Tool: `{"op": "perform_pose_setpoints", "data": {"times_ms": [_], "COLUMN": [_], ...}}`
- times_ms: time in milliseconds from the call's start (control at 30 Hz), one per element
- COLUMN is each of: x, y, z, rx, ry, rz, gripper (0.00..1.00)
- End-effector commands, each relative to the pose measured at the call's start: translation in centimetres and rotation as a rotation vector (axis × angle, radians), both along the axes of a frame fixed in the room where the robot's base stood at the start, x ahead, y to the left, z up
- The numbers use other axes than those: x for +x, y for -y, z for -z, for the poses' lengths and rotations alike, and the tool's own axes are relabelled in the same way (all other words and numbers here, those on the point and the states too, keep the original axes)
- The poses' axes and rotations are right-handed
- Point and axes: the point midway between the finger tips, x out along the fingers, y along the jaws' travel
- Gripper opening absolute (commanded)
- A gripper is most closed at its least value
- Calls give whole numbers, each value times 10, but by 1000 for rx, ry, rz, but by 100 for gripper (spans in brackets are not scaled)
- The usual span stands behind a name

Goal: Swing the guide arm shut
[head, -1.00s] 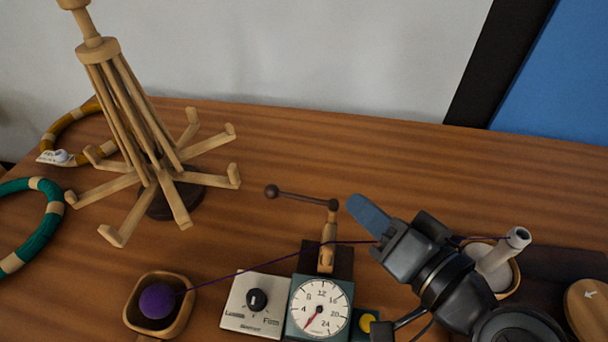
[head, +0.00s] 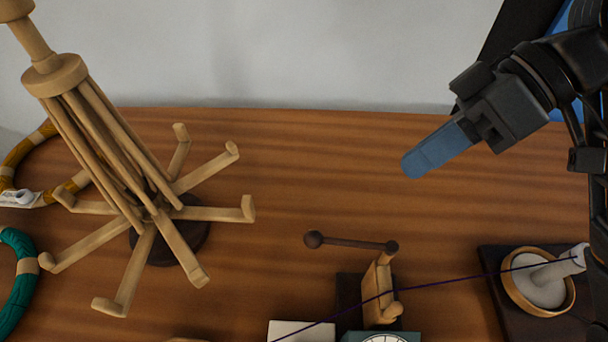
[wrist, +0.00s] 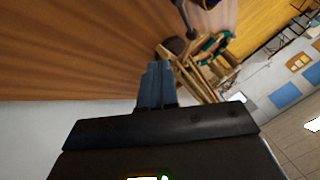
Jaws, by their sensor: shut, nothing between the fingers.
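The guide arm (head: 350,242) is a thin dark rod with a round knob at its left end. It pivots on top of a short wooden post (head: 378,292) and points left, out over the table. A dark purple yarn (head: 450,283) runs past the post, toward the white spindle (head: 562,264) at the right. My gripper (head: 412,168) has blue fingers, closed together and empty. It is raised above and to the right of the guide arm, apart from it. The fingers also show in the wrist view (wrist: 156,78); a dark rod near the top there may be the guide arm.
A wooden yarn swift (head: 155,215) with spread arms stands at the left. A teal skein (head: 14,270) and a mustard skein (head: 22,152) lie beyond it. The dial counter (head: 385,337) is cut off at the bottom. The table's back middle is clear.

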Motion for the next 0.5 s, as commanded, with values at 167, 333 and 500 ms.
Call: {"op": "perform_pose_setpoints", "data": {"times_ms": [167, 333, 500], "x": [-3, -6, -10], "y": [-2, -19, -41], "z": [7, 27, 54], "rx": [-15, -12, -10], "ry": [-7, -8, -7], "rz": [-12, -12, -11], "gripper": [0, 0, 0]}}
